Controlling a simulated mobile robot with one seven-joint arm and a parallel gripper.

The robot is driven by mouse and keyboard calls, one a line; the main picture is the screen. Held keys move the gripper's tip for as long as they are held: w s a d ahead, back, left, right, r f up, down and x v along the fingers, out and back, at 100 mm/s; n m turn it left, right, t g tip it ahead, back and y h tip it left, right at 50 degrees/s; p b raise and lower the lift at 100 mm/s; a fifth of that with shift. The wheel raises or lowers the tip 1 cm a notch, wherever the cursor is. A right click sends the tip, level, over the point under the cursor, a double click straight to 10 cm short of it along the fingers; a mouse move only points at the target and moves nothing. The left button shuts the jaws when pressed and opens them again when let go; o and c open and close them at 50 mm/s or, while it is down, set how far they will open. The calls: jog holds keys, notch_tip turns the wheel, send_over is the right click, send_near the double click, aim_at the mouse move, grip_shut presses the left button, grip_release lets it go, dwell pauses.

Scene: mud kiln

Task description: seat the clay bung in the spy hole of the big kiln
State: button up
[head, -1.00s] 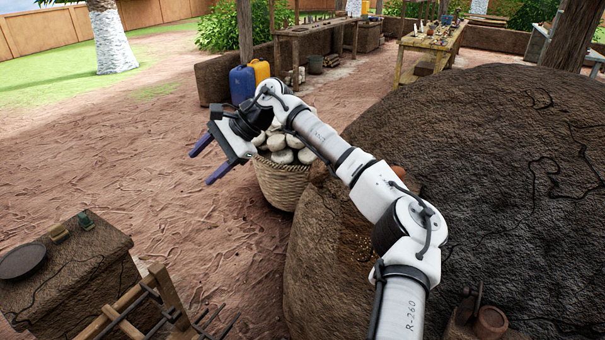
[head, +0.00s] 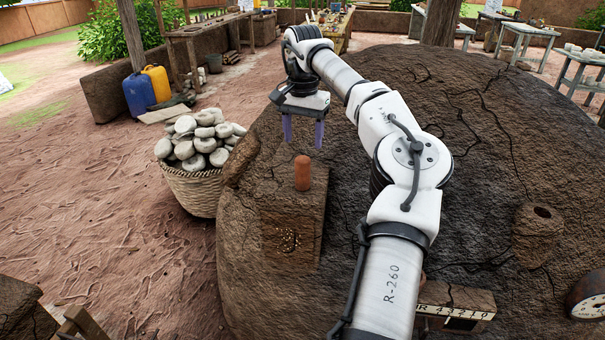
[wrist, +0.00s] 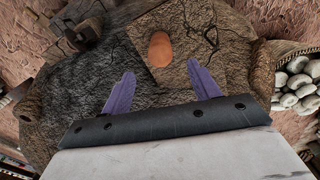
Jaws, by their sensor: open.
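The clay bung (head: 303,173), a reddish-orange rounded cylinder, stands upright on a flat ledge (head: 290,215) on the near left side of the big kiln (head: 470,120). My gripper (head: 303,146) is open and empty, its purple fingers pointing down just above and behind the bung in the head view. In the wrist view the bung (wrist: 160,48) shows beyond the gap between the fingertips (wrist: 161,70), apart from both. A stubby clay collar with a dark round hole (head: 540,230) sticks out of the kiln at right; it looks like the spy hole.
A wicker basket (head: 192,192) heaped with pale rounded lumps stands left of the kiln. A numbered plate (head: 455,306) and a round dial (head: 588,297) sit at the lower right. Blue (head: 138,93) and yellow (head: 157,82) cans stand far left. The ledge around the bung looks mostly clear.

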aim_at(302, 158)
notch_tip(302, 158, down, 8)
jog(key=shift+f+p, duration=0.15)
jog(key=shift+p, duration=0.85)
jog(key=c, duration=1.1)
jog(key=shift+c, duration=0.9)
